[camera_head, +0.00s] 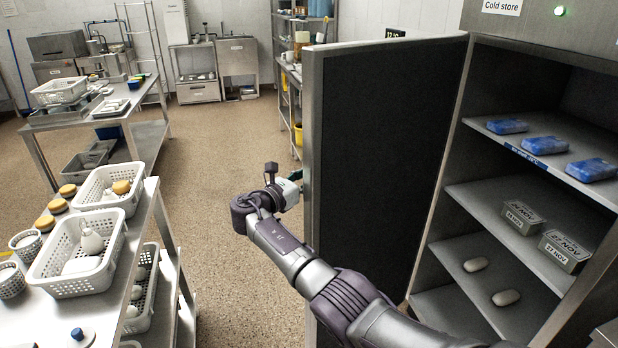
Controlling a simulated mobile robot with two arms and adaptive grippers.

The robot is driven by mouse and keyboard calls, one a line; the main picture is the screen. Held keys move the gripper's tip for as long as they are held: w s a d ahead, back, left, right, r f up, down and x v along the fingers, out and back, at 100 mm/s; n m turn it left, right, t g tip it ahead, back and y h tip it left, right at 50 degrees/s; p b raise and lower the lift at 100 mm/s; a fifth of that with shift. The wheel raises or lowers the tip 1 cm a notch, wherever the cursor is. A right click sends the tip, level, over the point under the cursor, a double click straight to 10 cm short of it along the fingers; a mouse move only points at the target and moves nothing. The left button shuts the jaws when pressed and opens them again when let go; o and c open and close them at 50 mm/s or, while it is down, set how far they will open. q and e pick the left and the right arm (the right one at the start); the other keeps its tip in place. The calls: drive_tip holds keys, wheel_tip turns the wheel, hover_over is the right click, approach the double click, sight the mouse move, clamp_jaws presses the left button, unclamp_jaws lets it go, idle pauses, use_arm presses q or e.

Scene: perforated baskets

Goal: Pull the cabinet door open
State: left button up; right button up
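The cabinet (470,150) labelled "Cold store" stands at the right with its shelves exposed. Its door (385,140) stands wide open, swung out to the left, with the dark inner panel facing me and a steel edge at the left. One arm comes in from the lower right and crosses in front of the door. Its gripper, my right one (292,188), is at the door's free edge, around mid-height. The fingertips are small and partly hidden by the edge, so I cannot tell whether they hold anything. The door's outer face and handle are hidden. My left gripper is out of view.
Blue packs (545,145), labelled metal tins (565,250) and pale oval items (475,264) sit on the cabinet shelves. A steel table (150,215) with white perforated baskets (62,285) stands at the left. Open floor (220,150) lies between table and door.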

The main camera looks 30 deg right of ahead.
drive_tip(key=v, duration=1.2)
drive_tip(key=shift+s+r, duration=0.1)
